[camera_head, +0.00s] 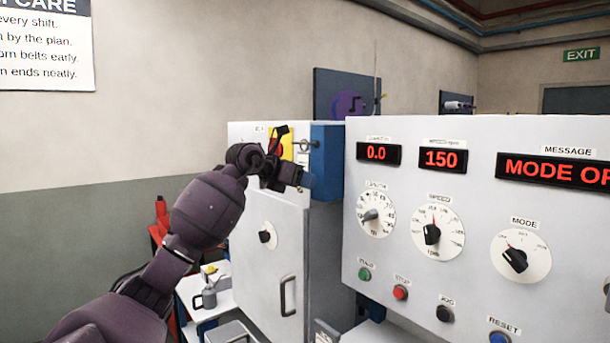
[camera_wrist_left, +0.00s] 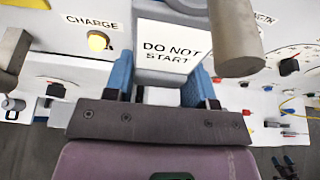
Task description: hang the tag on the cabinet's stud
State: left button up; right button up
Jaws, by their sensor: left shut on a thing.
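The white tag (camera_wrist_left: 172,48) reads DO NOT START and sits between the blue fingertips of my left gripper (camera_wrist_left: 158,85) in the left wrist view. The gripper is shut on it. In the head view my left gripper (camera_head: 306,179) is in front of the upper part of the grey cabinet (camera_head: 275,235), and I cannot make out the tag clearly there. A thin metal rod (camera_head: 306,145), which looks like the stud, shows just above the gripper, by a yellow plate (camera_head: 287,147). Whether the tag touches it I cannot tell. My right gripper is not in view.
The large control panel (camera_head: 465,225) with dials and red displays stands close on the right. A low table with a can (camera_head: 208,297) is at lower left. A thick grey cylinder (camera_wrist_left: 236,38) is near the tag.

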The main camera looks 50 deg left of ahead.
pick_arm(q)
jog(key=shift+s+r, duration=0.1)
jog(key=shift+s, duration=0.1)
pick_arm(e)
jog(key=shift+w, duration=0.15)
pick_arm(q)
jog(key=s, duration=0.3)
jog(key=s+b, duration=0.1)
jog(key=s, duration=0.1)
jog(key=shift+s+r, duration=0.15)
jog(key=shift+r, duration=0.2)
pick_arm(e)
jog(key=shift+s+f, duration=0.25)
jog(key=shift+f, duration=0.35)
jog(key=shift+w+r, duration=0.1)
